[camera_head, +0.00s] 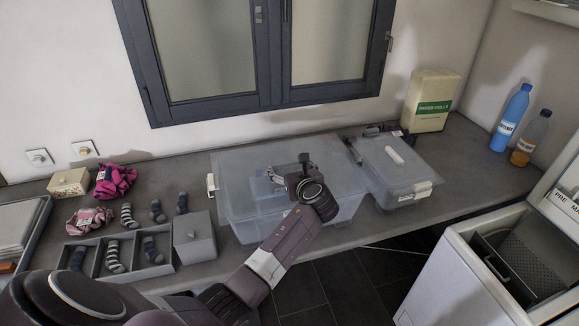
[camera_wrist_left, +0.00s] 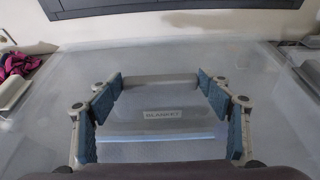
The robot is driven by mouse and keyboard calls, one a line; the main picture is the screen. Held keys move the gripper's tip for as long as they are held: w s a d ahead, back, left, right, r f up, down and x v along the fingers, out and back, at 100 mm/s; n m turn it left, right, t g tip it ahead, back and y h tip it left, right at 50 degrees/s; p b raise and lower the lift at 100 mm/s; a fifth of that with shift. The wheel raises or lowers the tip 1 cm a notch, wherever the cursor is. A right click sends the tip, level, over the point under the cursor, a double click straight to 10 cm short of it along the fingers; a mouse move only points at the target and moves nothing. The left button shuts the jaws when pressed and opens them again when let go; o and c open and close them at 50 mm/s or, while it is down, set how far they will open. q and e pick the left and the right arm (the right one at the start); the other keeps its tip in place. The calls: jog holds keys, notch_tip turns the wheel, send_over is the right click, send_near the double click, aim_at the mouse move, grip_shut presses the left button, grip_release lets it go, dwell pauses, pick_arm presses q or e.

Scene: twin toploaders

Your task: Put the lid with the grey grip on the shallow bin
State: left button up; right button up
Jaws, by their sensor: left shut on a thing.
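A large translucent bin (camera_head: 345,214) stands at the middle of the counter. The clear lid (camera_head: 238,168) lies over its top or just above it; I cannot tell whether they touch. My left gripper (camera_head: 303,168) is over this lid; in the left wrist view the fingers (camera_wrist_left: 160,100) are closed about its grey grip (camera_wrist_left: 158,80). A second translucent bin (camera_head: 400,195) stands to the right and wears a lid with a white grip (camera_head: 394,155). I cannot tell which bin is shallower. My right gripper is out of view.
A grey divided tray (camera_head: 120,262) with socks and a grey lidded box (camera_head: 195,236) stand at the left. A paper sack (camera_head: 432,100) and blue (camera_head: 511,117) and orange bottles (camera_head: 531,138) stand at the back right. An open white washer (camera_head: 460,275) is at the lower right.

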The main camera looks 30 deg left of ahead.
pick_arm(q)
jog(key=o, duration=1.5)
jog(key=shift+o, duration=0.2)
jog(key=v, duration=1.2)
jog(key=shift+d, duration=0.1)
